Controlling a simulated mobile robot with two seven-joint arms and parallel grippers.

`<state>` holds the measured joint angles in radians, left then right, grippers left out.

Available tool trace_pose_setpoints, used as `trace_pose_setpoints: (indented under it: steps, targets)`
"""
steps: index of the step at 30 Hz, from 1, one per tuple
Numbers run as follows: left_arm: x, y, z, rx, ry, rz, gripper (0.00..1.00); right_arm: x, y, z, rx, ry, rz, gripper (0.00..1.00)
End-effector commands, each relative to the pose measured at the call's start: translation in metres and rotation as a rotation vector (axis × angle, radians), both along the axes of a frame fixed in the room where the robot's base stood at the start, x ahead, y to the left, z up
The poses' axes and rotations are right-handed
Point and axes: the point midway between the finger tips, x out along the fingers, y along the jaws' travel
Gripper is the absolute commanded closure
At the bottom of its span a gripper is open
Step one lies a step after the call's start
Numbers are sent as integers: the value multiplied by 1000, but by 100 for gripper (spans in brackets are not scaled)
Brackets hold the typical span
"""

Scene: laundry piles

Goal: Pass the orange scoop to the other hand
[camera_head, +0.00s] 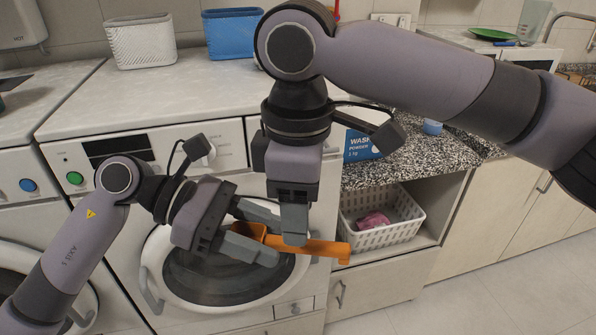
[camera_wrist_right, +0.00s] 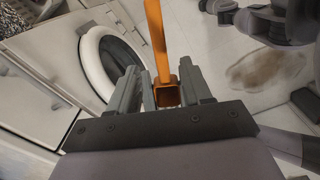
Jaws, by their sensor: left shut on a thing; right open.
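The orange scoop (camera_head: 322,248) lies roughly level in front of the middle washer door, its bowl at the left and its handle pointing right. My left gripper (camera_head: 268,235) is shut on it near the bowl end. My right gripper (camera_head: 295,238) comes down from above, and its finger covers part of the scoop beside the left gripper's tips. In the right wrist view the scoop (camera_wrist_right: 156,42) runs up between the fingers of my right gripper (camera_wrist_right: 163,85), which is open. Whether those fingers touch it, I cannot tell.
A washer (camera_head: 170,235) stands close behind both grippers. A white basket (camera_head: 400,232) with a pink cloth sits on the shelf to the right. A washing powder box (camera_head: 362,146) stands on the speckled counter. White (camera_head: 140,42) and blue (camera_head: 231,35) bins stand at the back. The floor at lower right is clear.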

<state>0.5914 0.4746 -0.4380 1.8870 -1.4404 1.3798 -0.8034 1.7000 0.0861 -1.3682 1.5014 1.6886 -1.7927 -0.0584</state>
Motion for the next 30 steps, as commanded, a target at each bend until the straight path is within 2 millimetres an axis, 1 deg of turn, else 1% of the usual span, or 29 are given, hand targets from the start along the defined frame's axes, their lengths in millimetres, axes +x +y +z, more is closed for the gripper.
trace_pose_setpoints:
  steps: [1, 3, 6, 9, 13, 20, 23, 24, 25, 29, 30]
  targets:
    - [0, 0, 0, 0, 0, 0, 81, 0, -1, -9, -1, 2, -1, 51]
    - [0, 0, 0, 0, 0, 0, 81, 0, -1, -20, -1, 2, -1, 51]
    - [0, 0, 0, 0, 0, 0, 81, 0, 0, -32, 0, 0, -1, 51]
    - [0, 0, 0, 0, 0, 0, 81, 0, 0, -40, 0, 0, -1, 51]
    - [0, 0, 0, 0, 0, 0, 81, 0, 0, -45, 1, 0, -1, 51]
    - [0, 0, 0, 0, 0, 0, 81, 0, 0, -45, 1, 0, -1, 51]
    - [0, 0, 0, 0, 0, 0, 81, 0, 0, -45, 1, 0, -1, 80]
    - [0, 0, 0, 0, 0, 0, 81, 0, 0, -45, 1, 0, -1, 93]
    - [0, 0, 0, 0, 0, 0, 81, 0, 0, -45, 1, 0, -1, 100]
    - [0, 0, 0, 0, -1, -1, 81, 1, 0, -45, 1, -1, -1, 100]
    - [0, 0, 0, 0, 0, -2, 42, 1, 0, -44, 1, -1, -1, 100]
